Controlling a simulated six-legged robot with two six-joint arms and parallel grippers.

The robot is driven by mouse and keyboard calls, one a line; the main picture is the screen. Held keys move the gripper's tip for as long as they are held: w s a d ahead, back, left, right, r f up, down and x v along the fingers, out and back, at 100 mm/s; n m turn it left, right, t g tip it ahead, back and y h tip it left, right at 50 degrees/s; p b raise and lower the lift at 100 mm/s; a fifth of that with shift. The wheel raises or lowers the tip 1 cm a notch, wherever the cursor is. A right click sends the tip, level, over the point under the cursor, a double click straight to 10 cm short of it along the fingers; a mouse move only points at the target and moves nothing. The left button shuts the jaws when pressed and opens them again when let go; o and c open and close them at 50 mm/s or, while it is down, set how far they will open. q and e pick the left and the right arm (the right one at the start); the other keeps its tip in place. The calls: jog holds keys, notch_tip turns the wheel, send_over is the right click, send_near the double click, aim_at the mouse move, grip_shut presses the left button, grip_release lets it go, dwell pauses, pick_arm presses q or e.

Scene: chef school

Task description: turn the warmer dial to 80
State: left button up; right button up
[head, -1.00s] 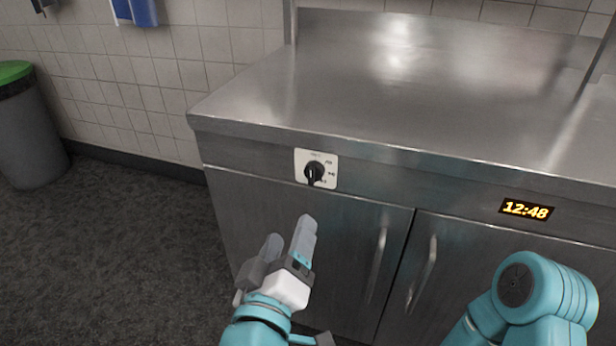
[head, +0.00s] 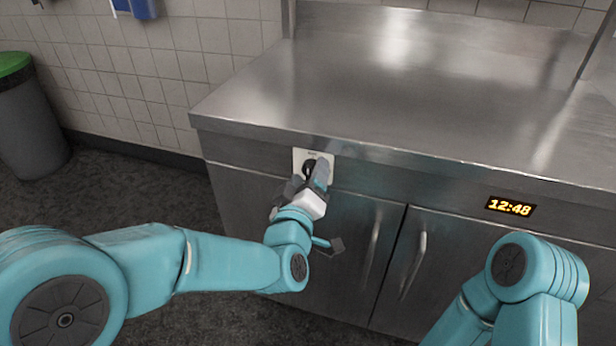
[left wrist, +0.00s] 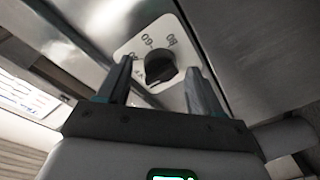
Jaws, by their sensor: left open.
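The warmer dial is a black knob (left wrist: 159,66) on a white plate (left wrist: 133,47) with printed numbers, set in the steel front below the counter edge. In the left wrist view the numbers 60 and 80 can be read along the plate's upper side; other marks are partly hidden. In the head view the knob (head: 309,168) is partly covered by my left gripper (head: 310,174). In the left wrist view my left gripper (left wrist: 160,82) is open, with one finger on each side of the knob. Contact with it cannot be told. My right gripper is out of view.
A steel counter (head: 400,90) with a clear top stands above cabinet doors with vertical handles (head: 371,250). A clock display (head: 511,207) reads 12:48. A grey bin (head: 32,125) with a green lid stands at the far left.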

pick_arm(q)
jog(key=c, duration=1)
jog(key=shift+c, duration=0.2)
